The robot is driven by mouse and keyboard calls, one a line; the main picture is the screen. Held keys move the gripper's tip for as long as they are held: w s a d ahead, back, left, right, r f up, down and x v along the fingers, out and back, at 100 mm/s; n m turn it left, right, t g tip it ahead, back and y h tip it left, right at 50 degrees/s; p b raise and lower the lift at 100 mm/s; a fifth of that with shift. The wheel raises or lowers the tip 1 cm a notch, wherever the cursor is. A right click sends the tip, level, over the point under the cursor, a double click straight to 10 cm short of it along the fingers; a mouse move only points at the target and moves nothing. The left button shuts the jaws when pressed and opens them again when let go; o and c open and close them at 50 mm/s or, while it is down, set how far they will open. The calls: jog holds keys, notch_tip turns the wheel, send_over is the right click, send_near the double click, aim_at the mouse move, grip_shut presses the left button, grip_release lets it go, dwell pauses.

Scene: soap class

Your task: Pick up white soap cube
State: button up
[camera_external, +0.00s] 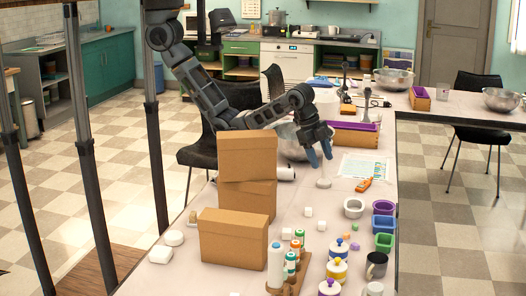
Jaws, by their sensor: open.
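My gripper (320,155) points down over the right part of the long table, its blue fingers apart and nothing seen between them. A small round white item (323,183) stands on the table just below the fingertips, apart from them. One small white cube (308,212) lies on the table nearer the camera. Another white cube (287,233) lies beside the cardboard boxes. Which of these is the task's soap cube, I cannot tell.
Stacked cardboard boxes (247,157) rise left of my gripper, with another box (233,237) in front. A steel bowl (291,143) stands behind. A purple-topped wooden crate (354,135), paper sheet (363,167) and orange tool (364,185) lie right. Colored molds (383,225) line the right edge.

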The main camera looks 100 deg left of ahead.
jog(key=w+a+f+m+g, duration=0.1)
jog(key=a+f, duration=0.2)
jog(key=a, duration=0.1)
jog(key=m+g+b, duration=0.1)
jog(key=m+g, duration=0.2)
jog(key=m, duration=0.4)
send_over(308, 208)
jog(key=a, duration=0.1)
notch_tip(308, 208, down, 9)
jog(key=shift+d+f, duration=0.15)
jog(key=shift+f, duration=1.1)
jog(key=shift+d+f, duration=0.2)
jog(key=shift+f, duration=1)
jog(key=shift+d+f, duration=0.15)
jog(key=shift+f, duration=1.1)
jog(key=shift+c, duration=0.2)
grip_shut()
